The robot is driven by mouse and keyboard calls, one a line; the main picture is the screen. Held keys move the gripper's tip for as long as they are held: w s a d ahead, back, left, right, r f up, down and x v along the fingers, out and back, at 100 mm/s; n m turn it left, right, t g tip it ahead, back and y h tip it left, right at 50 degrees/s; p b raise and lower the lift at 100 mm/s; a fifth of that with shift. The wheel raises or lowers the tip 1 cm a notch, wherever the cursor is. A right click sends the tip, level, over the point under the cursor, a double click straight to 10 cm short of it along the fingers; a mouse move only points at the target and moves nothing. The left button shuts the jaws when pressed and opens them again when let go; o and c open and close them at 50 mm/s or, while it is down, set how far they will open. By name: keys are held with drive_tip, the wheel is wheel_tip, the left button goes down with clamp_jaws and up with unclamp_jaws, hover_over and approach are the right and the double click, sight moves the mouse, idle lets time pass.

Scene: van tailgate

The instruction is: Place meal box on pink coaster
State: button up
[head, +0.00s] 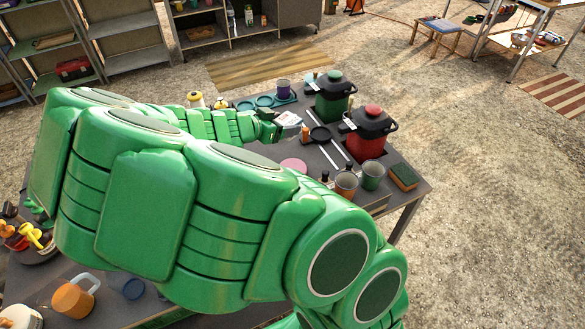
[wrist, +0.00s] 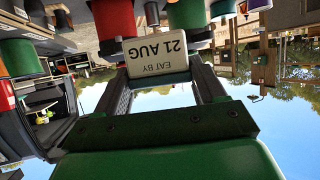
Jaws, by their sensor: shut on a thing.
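My gripper (wrist: 158,68) is shut on the meal box (wrist: 157,52), a pale box with dark lettering "EAT BY 21 AUG" that shows upside down between the two fingers in the wrist view. In the head view my green arm reaches over the table, and the gripper (head: 277,129) is at its far end, with a white patch (head: 290,118) beside it that may be the box. The pink coaster (head: 293,165) lies flat on the dark table, nearer than the gripper, partly hidden by my arm. Its top looks bare where it shows.
A red pot (head: 370,132) and a green pot (head: 333,98) stand to the right of the gripper. Two cups (head: 346,184) and a sponge-like block (head: 404,177) are near the right table edge. Pale utensils (head: 340,151) lie between coaster and red pot. My arm hides much of the table.

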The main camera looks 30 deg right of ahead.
drive_tip(key=shift+f, duration=6)
drive_tip(key=shift+f, duration=0.15)
drive_tip(key=o, duration=1.1)
drive_tip(key=shift+v, duration=6.1)
